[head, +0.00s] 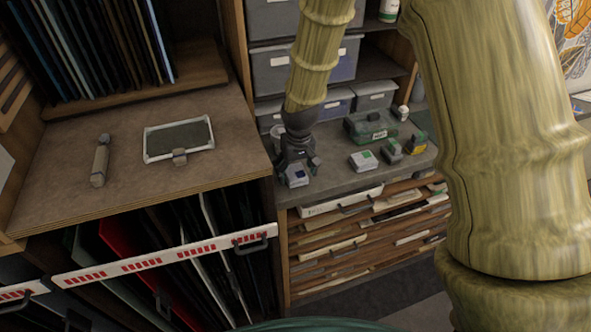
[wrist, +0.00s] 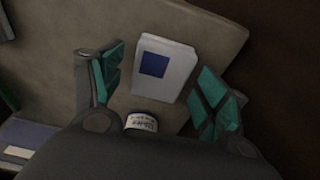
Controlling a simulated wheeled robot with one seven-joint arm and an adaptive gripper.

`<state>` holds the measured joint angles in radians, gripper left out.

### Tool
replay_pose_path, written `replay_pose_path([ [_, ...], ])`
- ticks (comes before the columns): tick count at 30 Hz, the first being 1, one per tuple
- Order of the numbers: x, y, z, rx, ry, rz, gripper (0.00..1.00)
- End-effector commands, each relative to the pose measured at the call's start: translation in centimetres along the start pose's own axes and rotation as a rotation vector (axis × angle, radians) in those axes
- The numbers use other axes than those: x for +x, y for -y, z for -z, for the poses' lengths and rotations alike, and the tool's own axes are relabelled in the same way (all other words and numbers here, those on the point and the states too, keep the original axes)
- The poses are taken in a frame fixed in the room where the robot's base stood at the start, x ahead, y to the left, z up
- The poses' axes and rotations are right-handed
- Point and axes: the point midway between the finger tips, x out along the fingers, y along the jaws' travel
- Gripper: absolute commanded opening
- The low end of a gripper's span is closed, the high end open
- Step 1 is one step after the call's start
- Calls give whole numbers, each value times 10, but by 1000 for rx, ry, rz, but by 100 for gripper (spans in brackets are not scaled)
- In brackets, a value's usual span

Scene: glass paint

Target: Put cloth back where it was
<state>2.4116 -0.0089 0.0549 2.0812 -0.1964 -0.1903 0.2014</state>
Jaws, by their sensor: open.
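No plainly recognisable loose cloth shows. A flat white pack with a blue square (wrist: 164,68) lies on the grey worktop (wrist: 205,30); I cannot tell whether it is the cloth. My gripper (wrist: 158,85) is open, with one teal-padded finger on each side of the pack and a gap to each. In the head view my gripper (head: 297,158) points down over the left end of the worktop, and the pack (head: 297,175) shows just below it. A similar white pack with a green square (head: 363,160) lies further right.
A small labelled jar (wrist: 141,122) is close to my gripper. A green case (head: 371,126), a small dark device (head: 391,151) and a dark bottle (head: 415,145) stand on the worktop. A higher brown counter (head: 225,135) at left holds a framed tray (head: 158,128) and a grey tool (head: 100,160).

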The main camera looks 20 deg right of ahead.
Motion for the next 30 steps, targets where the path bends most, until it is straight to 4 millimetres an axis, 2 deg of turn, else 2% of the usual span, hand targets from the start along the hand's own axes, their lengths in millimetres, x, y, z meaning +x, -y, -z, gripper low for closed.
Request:
replay_pose_path([
  [5, -12, 0, 1, 1, -3, 1, 74],
  [30, -108, 0, 1, 1, -2, 0, 74],
])
